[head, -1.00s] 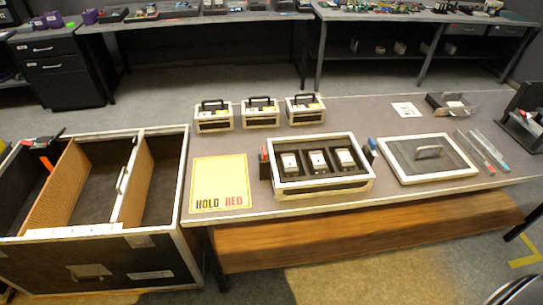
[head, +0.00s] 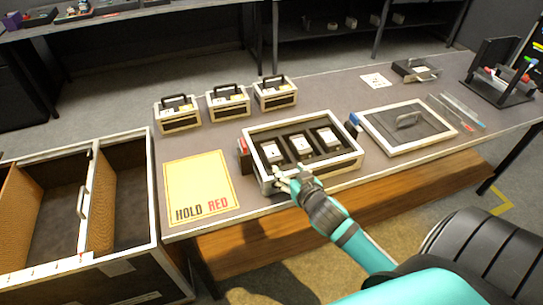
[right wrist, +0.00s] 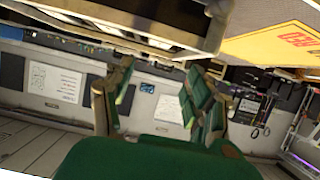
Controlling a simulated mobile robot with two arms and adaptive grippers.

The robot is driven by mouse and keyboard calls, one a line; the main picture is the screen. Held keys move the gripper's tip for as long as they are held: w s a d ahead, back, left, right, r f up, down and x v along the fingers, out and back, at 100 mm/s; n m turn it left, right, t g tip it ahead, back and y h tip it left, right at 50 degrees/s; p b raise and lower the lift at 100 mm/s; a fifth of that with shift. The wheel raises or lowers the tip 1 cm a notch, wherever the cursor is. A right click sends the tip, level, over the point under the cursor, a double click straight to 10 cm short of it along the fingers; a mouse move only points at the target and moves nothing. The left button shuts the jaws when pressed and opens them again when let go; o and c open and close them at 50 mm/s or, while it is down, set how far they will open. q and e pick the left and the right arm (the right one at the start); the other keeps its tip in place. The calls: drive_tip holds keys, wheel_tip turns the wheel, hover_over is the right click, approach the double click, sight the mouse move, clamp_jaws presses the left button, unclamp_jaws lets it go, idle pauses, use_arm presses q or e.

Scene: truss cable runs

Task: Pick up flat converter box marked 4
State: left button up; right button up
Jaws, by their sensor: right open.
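An open case (head: 340,171) with a pale rim stands on the table and holds three small dark boxes with white labels, the left box (head: 271,153), the middle box (head: 301,146) and the right box (head: 328,139). Their markings are too small to read, so I cannot tell which is marked 4. My right gripper (head: 283,181) is at the case's front wall, near its left corner, below the left box. Its fingers also show in the right wrist view (right wrist: 160,95), spread and empty, with the case's edge (right wrist: 130,25) above them. My left gripper is out of view.
A yellow HOLD RED sheet (head: 200,187) lies left of the case. A lid with a handle (head: 425,136) lies to the right. Three handled cases (head: 228,104) stand behind. A divided crate (head: 125,185) stands at the left.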

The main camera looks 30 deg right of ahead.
sight(272, 151)
drive_tip(key=p+x, duration=0.1)
drive_tip(key=x, duration=1.3)
drive_tip(key=shift+w+f, duration=0.2)
drive_tip(key=shift+w, duration=0.15)
drive_tip(key=shift+s, duration=0.1)
drive_tip(key=shift+c, duration=0.2)
drive_tip(key=shift+r, duration=0.1)
drive_tip(key=c, duration=1)
